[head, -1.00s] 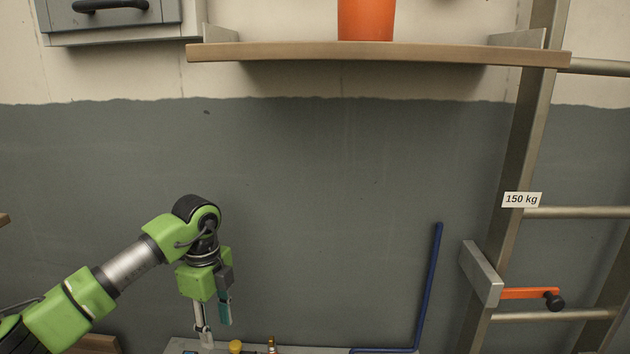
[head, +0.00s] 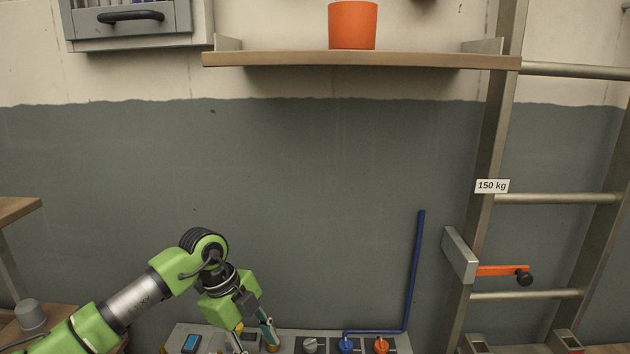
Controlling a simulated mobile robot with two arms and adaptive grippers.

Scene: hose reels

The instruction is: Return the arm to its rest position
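My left arm comes in from the lower left, green with silver and black joints. My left gripper (head: 253,338) hangs down in front of the left part of a grey panel, its two fingers spread apart with nothing seen between them. The fingertips are low in the view, close to the panel's controls; I cannot tell whether they touch anything. My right gripper is not in view.
The grey panel (head: 285,339) carries a blue button, a grey knob (head: 310,345), a blue knob (head: 346,345) and an orange knob (head: 381,345). A blue pipe (head: 414,270) rises beside it. A ladder (head: 490,180) stands right. A shelf (head: 360,60) holds an orange pot (head: 352,25).

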